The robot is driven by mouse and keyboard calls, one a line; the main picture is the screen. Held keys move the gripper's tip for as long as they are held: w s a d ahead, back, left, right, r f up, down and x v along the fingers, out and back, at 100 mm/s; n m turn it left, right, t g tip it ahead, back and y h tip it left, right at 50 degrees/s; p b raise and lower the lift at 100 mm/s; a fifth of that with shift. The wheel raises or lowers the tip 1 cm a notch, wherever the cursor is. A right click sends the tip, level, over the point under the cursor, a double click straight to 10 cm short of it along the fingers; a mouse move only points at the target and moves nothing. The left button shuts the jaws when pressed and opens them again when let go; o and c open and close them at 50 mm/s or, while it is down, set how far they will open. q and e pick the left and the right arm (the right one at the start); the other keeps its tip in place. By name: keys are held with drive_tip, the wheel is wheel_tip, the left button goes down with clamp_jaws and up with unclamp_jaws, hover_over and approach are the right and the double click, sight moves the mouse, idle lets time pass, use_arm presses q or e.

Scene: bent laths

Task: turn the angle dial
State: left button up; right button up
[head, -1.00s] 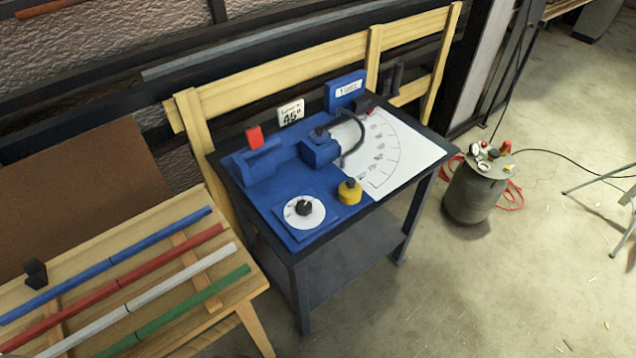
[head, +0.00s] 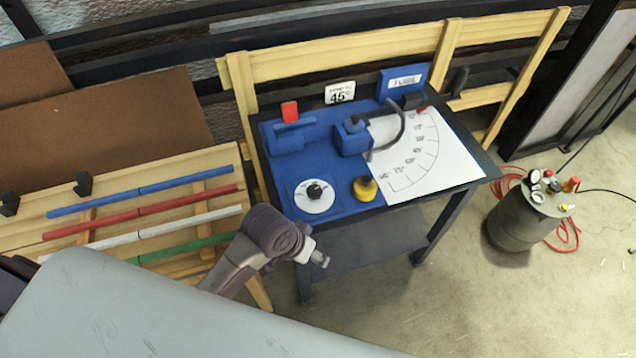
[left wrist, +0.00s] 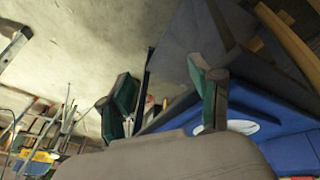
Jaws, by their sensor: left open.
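The angle dial is a white disc (head: 314,196) with a black knob (head: 315,191) at its centre. It is on the front left of the blue panel (head: 340,205) on the dark bench. In the head view my left arm (head: 265,240) is in front of and below the dial, apart from it. In the left wrist view my left gripper (left wrist: 163,98) is open and empty. A card (head: 340,93) behind the panel reads 45°. My right gripper is not visible.
A yellow knob (head: 365,188) is right of the dial, and a blue bender block (head: 351,137) with a curved dark lath stands behind. A white angle chart (head: 425,155) covers the bench's right. Coloured laths (head: 140,211) lie on a wooden rack at left. A tank (head: 527,215) stands right.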

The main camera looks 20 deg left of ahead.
use_arm(q)
drive_tip(key=w+d+r, duration=0.3)
drive_tip(key=w+r, duration=0.1)
drive_tip(key=w, duration=0.1)
wheel_tip(320, 180, up, 14)
drive_tip(key=g+y+p, duration=0.1)
drive_tip(key=g+y, duration=0.2)
hover_over(314, 189)
drive_tip(key=shift+n, duration=0.3)
wheel_tip(314, 189, down, 14)
drive_tip(key=shift+r+p, duration=0.15)
drive_tip(key=shift+p, duration=0.15)
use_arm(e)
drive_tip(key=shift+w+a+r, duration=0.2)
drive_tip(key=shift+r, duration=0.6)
